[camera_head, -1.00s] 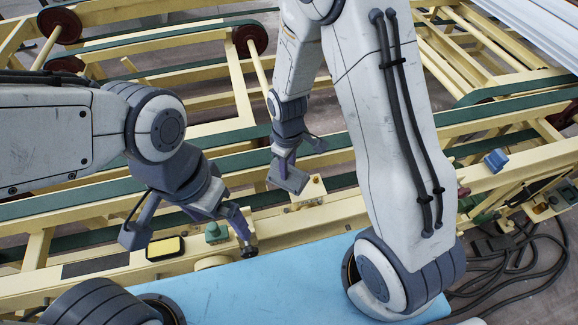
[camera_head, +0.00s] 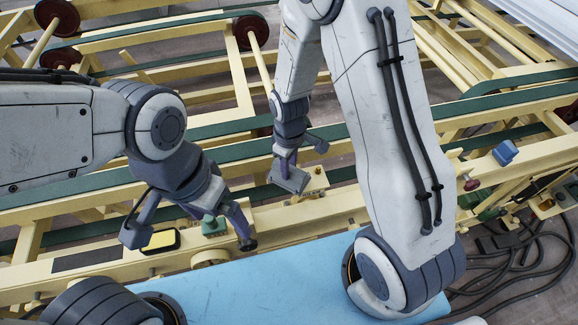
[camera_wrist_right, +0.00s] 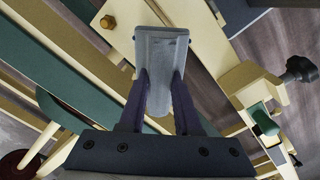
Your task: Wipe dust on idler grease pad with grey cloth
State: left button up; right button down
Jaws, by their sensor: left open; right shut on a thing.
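My right gripper (camera_head: 285,165) is shut on the grey cloth (camera_head: 291,180), a flat grey piece held just left of a cream bracket (camera_head: 316,183) on the yellow beam. In the right wrist view the cloth (camera_wrist_right: 161,55) is gripped between both fingers (camera_wrist_right: 158,100). Whether it touches the beam is unclear. My left gripper (camera_head: 190,238) is open over the beam, with its fingers spread on either side of a black-edged yellow piece (camera_head: 161,242) and a green block (camera_head: 213,226). I cannot tell which surface is the idler grease pad, and no dust is clearly visible.
A blue surface (camera_head: 290,285) lies in front of the beam. A blue knob (camera_head: 505,152) and a dark red knob (camera_head: 471,183) stand at the right. Black cables (camera_head: 515,255) lie on the floor there. Green-topped yellow rails (camera_head: 225,150) run behind the beam.

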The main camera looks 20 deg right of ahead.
jog(key=shift+f+b, duration=0.75)
jog(key=shift+f, duration=0.3)
jog(key=shift+d, duration=0.1)
jog(key=shift+d+r, duration=0.15)
jog(key=shift+d, duration=2.3)
jog(key=shift+w+d, duration=0.1)
jog(key=shift+d, duration=0.85)
jog(key=shift+r+p, duration=0.15)
jog(key=shift+p, duration=0.25)
jog(key=shift+w+a, duration=0.15)
jog(key=shift+a, duration=1.1)
jog(key=shift+s+a+f, duration=0.15)
jog(key=shift+a, duration=1)
jog(key=shift+s+a+f, duration=0.1)
jog(key=shift+a, duration=1)
jog(key=shift+r+p, duration=0.15)
jog(key=shift+p, duration=0.2)
